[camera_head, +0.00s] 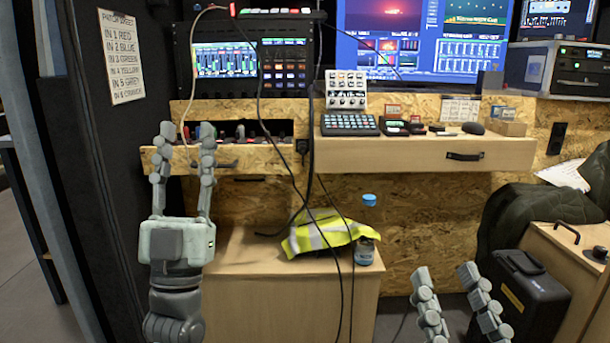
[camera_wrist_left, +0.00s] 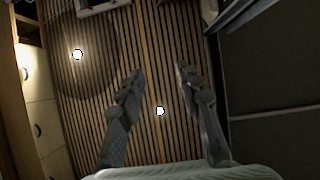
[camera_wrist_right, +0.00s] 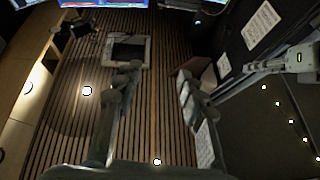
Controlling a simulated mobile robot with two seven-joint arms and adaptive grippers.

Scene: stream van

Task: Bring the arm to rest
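My left gripper (camera_head: 187,135) points upward at the left of the head view, in front of the open wooden drawer and the dark wall. Its two fingers are apart with nothing between them, and they also show open and empty in the left wrist view (camera_wrist_left: 160,75). My right gripper (camera_head: 445,272) is at the lower right of the head view, fingers up and apart, with its base cut off by the frame edge. In the right wrist view (camera_wrist_right: 159,72) its fingers are spread with nothing between them.
A low wooden cabinet (camera_head: 235,295) carries a yellow safety vest (camera_head: 318,232) and a blue-capped bottle (camera_head: 365,252). Cables hang in front of it. A black case (camera_head: 530,290) stands behind my right gripper. A shelf with a keypad (camera_head: 350,125) and screens (camera_head: 425,40) is behind.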

